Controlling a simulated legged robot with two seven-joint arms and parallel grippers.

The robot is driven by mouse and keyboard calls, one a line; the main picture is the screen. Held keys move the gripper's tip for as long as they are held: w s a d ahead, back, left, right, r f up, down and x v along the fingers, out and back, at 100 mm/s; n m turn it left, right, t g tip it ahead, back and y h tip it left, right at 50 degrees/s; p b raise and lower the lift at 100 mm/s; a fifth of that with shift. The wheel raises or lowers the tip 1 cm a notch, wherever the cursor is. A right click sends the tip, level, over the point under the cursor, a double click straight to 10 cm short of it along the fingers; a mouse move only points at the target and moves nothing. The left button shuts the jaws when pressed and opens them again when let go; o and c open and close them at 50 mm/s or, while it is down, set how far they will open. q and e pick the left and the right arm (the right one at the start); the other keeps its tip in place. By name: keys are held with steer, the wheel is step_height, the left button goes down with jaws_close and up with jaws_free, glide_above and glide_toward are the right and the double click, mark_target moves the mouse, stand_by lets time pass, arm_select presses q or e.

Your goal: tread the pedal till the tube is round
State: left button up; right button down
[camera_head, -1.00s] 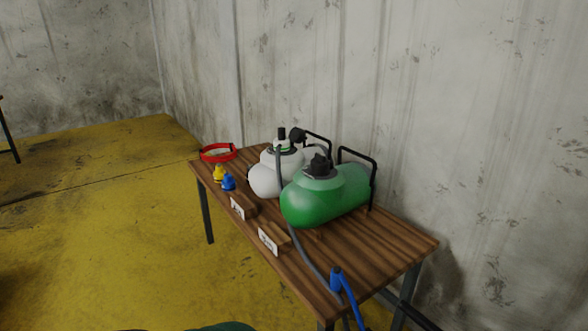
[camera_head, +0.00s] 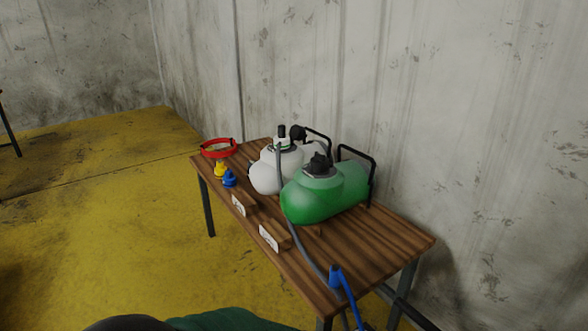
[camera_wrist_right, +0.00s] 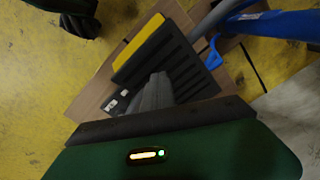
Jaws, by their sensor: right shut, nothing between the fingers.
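A black ribbed pedal (camera_wrist_right: 188,62) with a yellow edge lies over a brown board on the floor in the right wrist view. My right gripper (camera_wrist_right: 158,80) shows there as grey fingers, shut and empty, in front of the pedal's lower part. I cannot tell whether they touch it. A blue cylinder (camera_wrist_right: 285,25) and a grey hose (camera_wrist_right: 212,17) are beside the pedal at the upper right. No inflatable tube is clearly identifiable, so its roundness cannot be judged. My left gripper is not in view.
In the head view a wooden table (camera_head: 385,245) stands against the wall, with a green tank (camera_head: 320,195), a white tank (camera_head: 272,172), a red ring (camera_head: 218,148) and small caps. A blue handle (camera_head: 342,282) is by its near end.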

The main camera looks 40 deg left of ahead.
stand_by(0.4)
step_height(320, 180, down, 7)
steer(key=b, duration=0.5)
steer(key=shift+f+b, duration=0.15)
steer(key=shift+b, duration=0.15)
step_height(320, 180, up, 8)
steer(key=p, duration=0.6)
steer(key=shift+f+p, duration=0.2)
steer(key=shift+p, duration=0.1)
steer(key=shift+f, duration=0.25)
